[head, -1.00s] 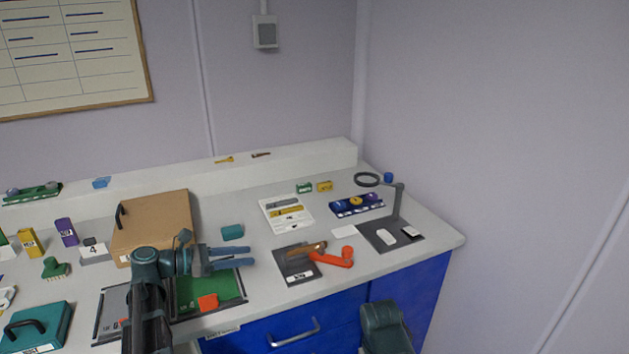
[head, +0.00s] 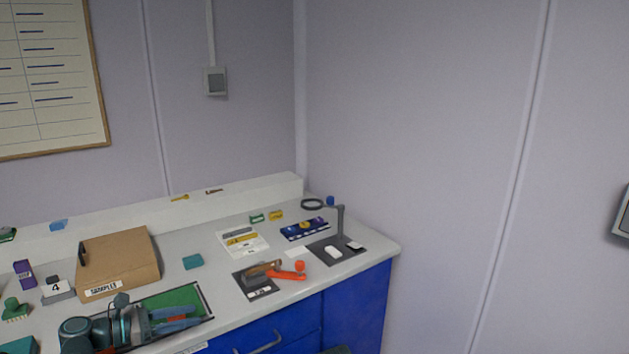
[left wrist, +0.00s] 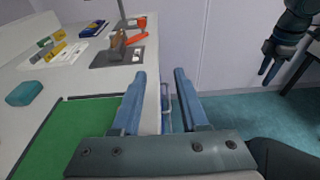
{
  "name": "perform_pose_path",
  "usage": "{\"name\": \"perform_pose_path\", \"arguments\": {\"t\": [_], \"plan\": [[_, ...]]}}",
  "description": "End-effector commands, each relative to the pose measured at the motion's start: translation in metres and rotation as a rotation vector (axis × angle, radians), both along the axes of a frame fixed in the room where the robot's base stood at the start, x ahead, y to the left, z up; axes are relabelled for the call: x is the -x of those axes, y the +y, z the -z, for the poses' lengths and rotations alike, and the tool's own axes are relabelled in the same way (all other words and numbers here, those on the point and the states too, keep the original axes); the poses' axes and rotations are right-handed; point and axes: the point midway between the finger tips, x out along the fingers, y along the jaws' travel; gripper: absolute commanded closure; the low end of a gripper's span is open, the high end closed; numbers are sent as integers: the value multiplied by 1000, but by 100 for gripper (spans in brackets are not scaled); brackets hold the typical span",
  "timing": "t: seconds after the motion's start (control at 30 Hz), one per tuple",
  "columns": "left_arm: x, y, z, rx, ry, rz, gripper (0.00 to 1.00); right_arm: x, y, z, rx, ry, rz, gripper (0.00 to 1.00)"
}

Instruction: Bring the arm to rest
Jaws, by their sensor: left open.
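My left gripper (head: 172,320) is open and empty in the head view, low over the front part of the green mat (head: 182,298). Its two blue fingers stand apart in the left wrist view (left wrist: 160,85), with nothing between them, pointing past the bench's front edge. The green mat also shows in the left wrist view (left wrist: 70,138), left of the fingers. My right gripper (left wrist: 270,60) hangs off the bench over the floor at the upper right of the left wrist view.
A cardboard box (head: 125,260) stands behind the mat, with a teal block (head: 193,262) beside it. A dark pad with an orange-handled tool (head: 285,273) and a magnifier stand (head: 340,225) are farther right. The bench (head: 350,268) ends at the right. Floor (left wrist: 235,125) lies beyond its front edge.

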Motion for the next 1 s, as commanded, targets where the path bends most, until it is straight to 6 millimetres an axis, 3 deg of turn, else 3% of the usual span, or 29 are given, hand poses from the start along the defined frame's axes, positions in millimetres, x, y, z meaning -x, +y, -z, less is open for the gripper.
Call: {"name": "perform_pose_path", "arguments": {"t": [0.37, 0.67, 0.87, 1.0], "plan": [[4, -47, 26, -166, -38, 119, 56, 0, 0, 0, 0, 0, 0, 50], [21, -112, 66, -427, -126, 343, 56, 0, 0, 0, 0, 0, 0, 50], [53, -172, 108, -705, -262, 647, 56, 0, 0, 0, 0, 0, 0, 50], [90, -213, 141, -949, -428, 992, 56, 0, 0, 0, 0, 0, 0, 50]]}}
